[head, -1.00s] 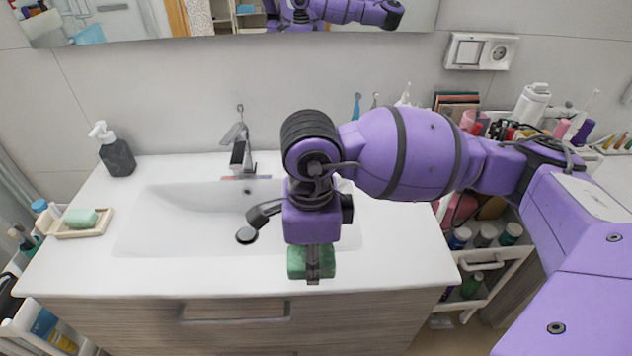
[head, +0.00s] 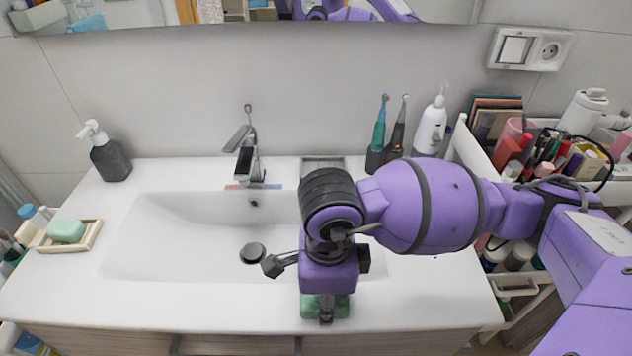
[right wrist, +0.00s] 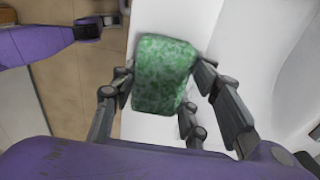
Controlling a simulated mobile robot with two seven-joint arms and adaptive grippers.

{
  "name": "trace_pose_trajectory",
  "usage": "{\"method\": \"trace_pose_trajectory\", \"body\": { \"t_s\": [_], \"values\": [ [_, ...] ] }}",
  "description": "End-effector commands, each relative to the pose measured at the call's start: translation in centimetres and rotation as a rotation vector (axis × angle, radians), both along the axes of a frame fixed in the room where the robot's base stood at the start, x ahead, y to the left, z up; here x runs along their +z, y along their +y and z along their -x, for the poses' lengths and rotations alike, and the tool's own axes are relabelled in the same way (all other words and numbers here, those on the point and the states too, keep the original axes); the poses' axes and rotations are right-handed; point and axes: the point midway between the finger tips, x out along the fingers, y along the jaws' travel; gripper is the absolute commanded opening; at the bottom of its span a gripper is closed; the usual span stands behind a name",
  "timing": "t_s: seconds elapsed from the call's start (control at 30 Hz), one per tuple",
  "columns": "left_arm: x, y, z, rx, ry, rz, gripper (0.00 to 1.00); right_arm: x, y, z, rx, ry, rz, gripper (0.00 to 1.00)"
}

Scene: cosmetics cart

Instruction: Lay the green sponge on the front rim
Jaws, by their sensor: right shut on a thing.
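The green sponge (head: 341,306) is between the fingers of my right gripper (head: 326,316), which is shut on it. In the right wrist view the mottled green sponge (right wrist: 162,75) sits between the dark fingers of the right gripper (right wrist: 165,85). It is over the white front rim (head: 200,312) of the washbasin; the rim also shows under it in the right wrist view (right wrist: 150,126). I cannot tell whether sponge and rim touch. A purple arm with a dark gripper (right wrist: 108,20), seemingly my left, shows at the upper left of the wrist view, its jaws unclear.
The basin (head: 180,235) behind the rim is empty. A soap dish (head: 88,238) with green soap is at left, a dark dispenser (head: 110,160) behind it. The tap (head: 246,155) and toothbrush stand (head: 378,158) are at the back. A loaded cart (head: 480,150) stands at right.

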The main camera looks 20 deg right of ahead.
Motion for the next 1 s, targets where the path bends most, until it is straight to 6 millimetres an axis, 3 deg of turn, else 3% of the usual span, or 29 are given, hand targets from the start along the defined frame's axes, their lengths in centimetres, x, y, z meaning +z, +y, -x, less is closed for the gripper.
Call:
{"method": "trace_pose_trajectory", "body": {
  "t_s": [0.17, 0.2, 0.33, 0.73, 1.0],
  "values": [
    [-0.5, 0.0, 0.5, 0.000, 0.011, 0.001, 0.85, -0.5, 0.0, 0.0, 0.000, 0.001, 0.000, 0.18],
    [-0.4, -0.1, 0.4, 0.000, 0.011, 0.001, 0.85, -0.4, 0.0, 0.0, 0.000, 0.000, 0.000, 0.46],
    [-0.4, -0.2, 0.4, 0.000, 0.012, 0.002, 0.85, -0.3, 0.0, 0.0, 0.000, -0.001, 0.000, 0.61],
    [-0.2, -0.2, 0.3, 0.000, 0.010, 0.003, 0.85, 0.6, 0.0, -0.1, 0.000, -0.004, -0.001, 0.61],
    [0.2, -0.3, 0.0, 0.000, 0.004, 0.005, 0.85, 5.7, 0.0, -0.2, 0.000, -0.009, -0.001, 0.61]
  ]
}}
